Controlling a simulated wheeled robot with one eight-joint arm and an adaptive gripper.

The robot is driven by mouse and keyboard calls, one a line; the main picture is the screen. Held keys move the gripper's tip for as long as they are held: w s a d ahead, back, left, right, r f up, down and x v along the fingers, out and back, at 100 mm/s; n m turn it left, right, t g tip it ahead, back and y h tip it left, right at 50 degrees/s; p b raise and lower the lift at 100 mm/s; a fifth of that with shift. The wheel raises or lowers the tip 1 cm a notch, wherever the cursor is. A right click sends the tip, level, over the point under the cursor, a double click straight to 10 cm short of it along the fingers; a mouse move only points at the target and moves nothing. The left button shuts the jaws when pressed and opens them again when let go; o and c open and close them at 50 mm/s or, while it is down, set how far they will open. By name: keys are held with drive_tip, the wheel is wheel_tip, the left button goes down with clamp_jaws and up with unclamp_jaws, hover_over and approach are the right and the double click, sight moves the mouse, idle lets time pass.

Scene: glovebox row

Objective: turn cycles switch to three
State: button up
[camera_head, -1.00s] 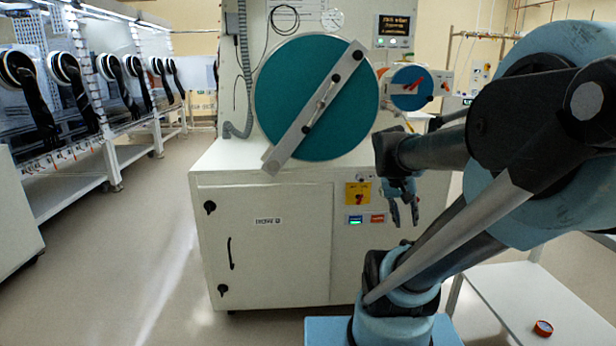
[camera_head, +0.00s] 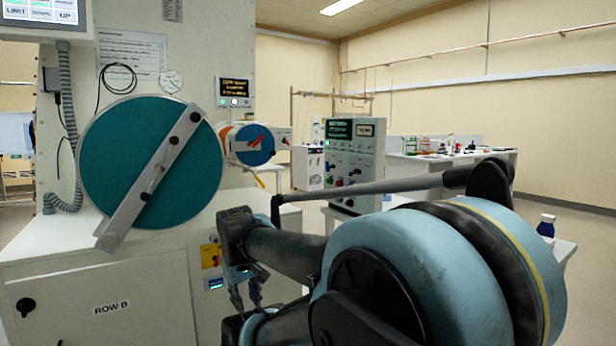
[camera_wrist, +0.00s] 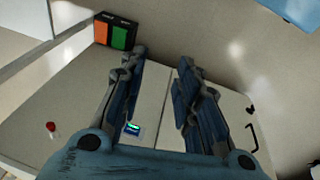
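No label reading "cycles" is legible. A grey control panel (camera_head: 352,160) with lit displays, buttons and small knobs stands right of the glovebox, beyond my arm. A yellow plate (camera_head: 211,256) with a dark red part sits on the cabinet front, partly hidden by my arm, above a small lit display (camera_head: 215,283). Which one carries the cycles switch I cannot tell. My gripper (camera_head: 246,290) hangs in front of the cabinet. In the wrist view my gripper (camera_wrist: 162,60) has its fingers apart, with nothing between them.
A bench (camera_head: 460,160) stands behind.

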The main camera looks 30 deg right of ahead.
drive_tip(key=w+d+r+n+h, duration=0.5)
drive_tip(key=w+d+r, duration=0.4)
drive_tip(key=w+d, duration=0.15)
drive_tip(key=n+g+h, duration=0.1)
drive_tip(key=n+h, duration=1.1)
drive_tip(key=n, duration=0.4)
approach(328, 167)
drive_tip(key=w+d, duration=0.1)
drive_tip(key=d, duration=0.6)
drive_tip(key=shift+d, duration=0.3)
drive_tip(key=shift+w, duration=0.15)
clamp_jaws()
